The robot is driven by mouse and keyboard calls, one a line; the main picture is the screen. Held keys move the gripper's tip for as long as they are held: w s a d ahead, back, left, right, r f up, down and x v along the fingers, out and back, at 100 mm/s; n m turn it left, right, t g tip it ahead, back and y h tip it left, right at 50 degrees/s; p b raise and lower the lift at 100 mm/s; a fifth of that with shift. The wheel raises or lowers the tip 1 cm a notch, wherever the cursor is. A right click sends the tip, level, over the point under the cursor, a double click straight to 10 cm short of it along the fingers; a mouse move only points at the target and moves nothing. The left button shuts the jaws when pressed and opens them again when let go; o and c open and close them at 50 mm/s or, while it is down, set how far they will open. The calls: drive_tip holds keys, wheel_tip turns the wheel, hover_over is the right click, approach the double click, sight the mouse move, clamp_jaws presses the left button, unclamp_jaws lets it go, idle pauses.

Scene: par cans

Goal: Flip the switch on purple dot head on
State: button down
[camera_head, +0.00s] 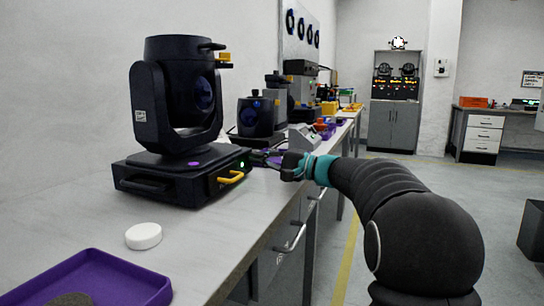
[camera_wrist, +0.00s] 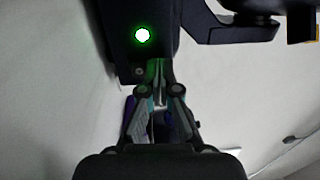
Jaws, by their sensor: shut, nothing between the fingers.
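The purple dot head (camera_head: 180,120) is a black moving-head light on a black base, with a purple dot (camera_head: 193,163) on the base's top. It stands on the grey bench at the left in the head view. A green light (camera_head: 242,165) glows on the base's end face; it shows large and bright in the wrist view (camera_wrist: 143,35). My gripper (camera_head: 270,158) is shut and empty, its tips at the base's end face near the green light. In the wrist view my gripper (camera_wrist: 158,68) points at the base's dark edge. The switch itself is hidden or cannot be made out.
A yellow handle (camera_head: 231,177) sticks out of the base near my gripper. A white puck (camera_head: 143,236) and a purple tray (camera_head: 95,281) are on the bench in front. More lights, including a smaller black one (camera_head: 256,117), stand farther along the bench. The floor at right is mostly clear.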

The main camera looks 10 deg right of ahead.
drive_tip(key=shift+d, duration=0.2)
drive_tip(key=shift+a, duration=0.25)
drive_tip(key=r+v, duration=0.3)
drive_tip(key=v, duration=1.1)
drive_tip(key=shift+s+d, duration=0.1)
drive_tip(key=shift+d, duration=0.05)
